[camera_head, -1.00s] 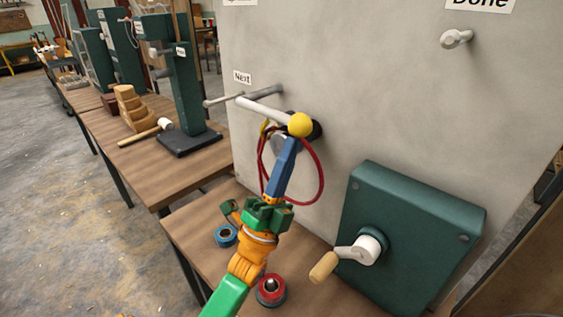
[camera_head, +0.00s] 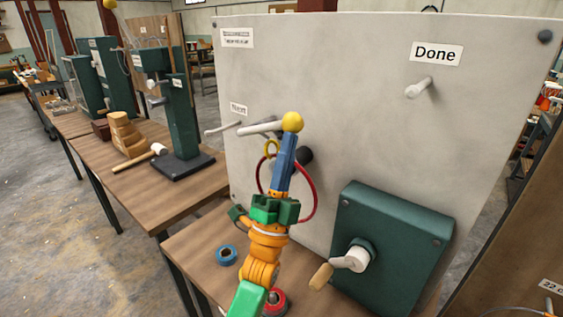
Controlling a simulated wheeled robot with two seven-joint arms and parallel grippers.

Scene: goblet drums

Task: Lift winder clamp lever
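The clamp lever is a pale bar (camera_head: 262,127) with a yellow ball (camera_head: 292,122) at its right end, in front of the upright grey panel (camera_head: 350,100). The bar tilts slightly up to the right. My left gripper (camera_head: 287,142) reaches up from below, its blue fingers seen as one narrow bar with the tip at the ball. Whether the fingers are closed around the lever is hidden. A red loop (camera_head: 315,195) hangs behind the fingers. My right gripper is not in view.
A green box (camera_head: 405,235) with a crank handle (camera_head: 348,261) stands right of my arm. Pegs sit by the label on the left and below the "Done" label (camera_head: 436,54). A blue ring (camera_head: 226,255) and a red ring (camera_head: 275,299) lie on the wooden bench.

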